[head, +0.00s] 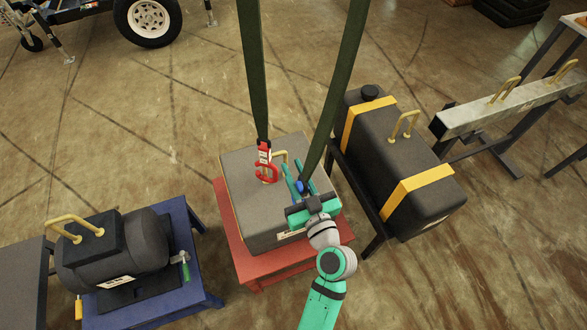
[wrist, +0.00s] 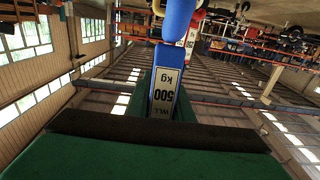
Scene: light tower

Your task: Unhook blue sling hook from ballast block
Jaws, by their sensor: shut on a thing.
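The ballast block (head: 240,190) is a grey square block with a yellow lifting handle (head: 281,155) on top. My gripper (head: 298,180) is over the block's right part, shut on the blue sling hook (head: 301,186), which hangs at the lower end of the right green strap. In the wrist view the blue hook (wrist: 178,22) is close up, with a white 500 kg label (wrist: 165,90). Whether the blue hook is still around a handle is hidden by my gripper. A red sling hook (head: 265,171) on the left strap is beside the yellow handle.
The block rests on a red stand (head: 232,225). A black tank with yellow bands (head: 408,192) is close on the right. A motor-like dark load (head: 120,250) is on a blue stand (head: 190,290) at left. Two green straps (head: 254,75) hang from above.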

